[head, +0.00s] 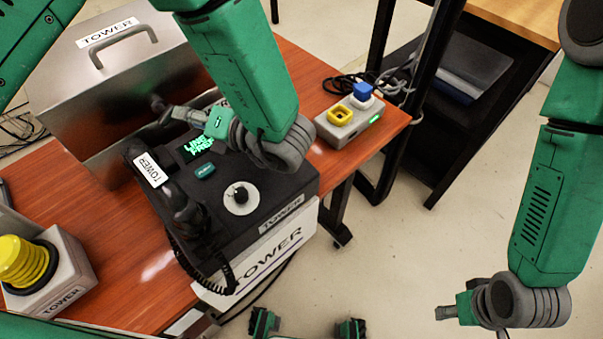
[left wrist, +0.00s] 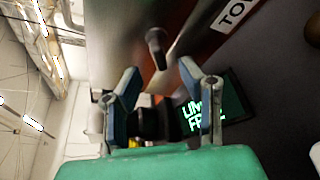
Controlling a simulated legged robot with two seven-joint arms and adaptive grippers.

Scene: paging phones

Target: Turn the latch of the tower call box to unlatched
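The tower call box (head: 240,215) stands on the table with a black top, a TOWER-labelled handset (head: 155,170), a lit green display (head: 198,146) and a round dial with a black knob (head: 239,195). My left gripper (head: 172,112) is over its far side, beside the metal cover. In the left wrist view my left gripper (left wrist: 160,75) is open, with its two fingers apart. A dark peg (left wrist: 157,45) is just beyond the fingertips, and a black cylinder shows behind the fingers; I cannot tell which is the latch. My right gripper (head: 452,311) hangs over the floor, its fingers unclear.
The metal TOWER cover (head: 120,85) with a handle rises behind the call box. A small box (head: 349,120) with yellow and blue parts is at the table's right end. A yellow button box (head: 45,275) is at the left. The floor at the right is clear.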

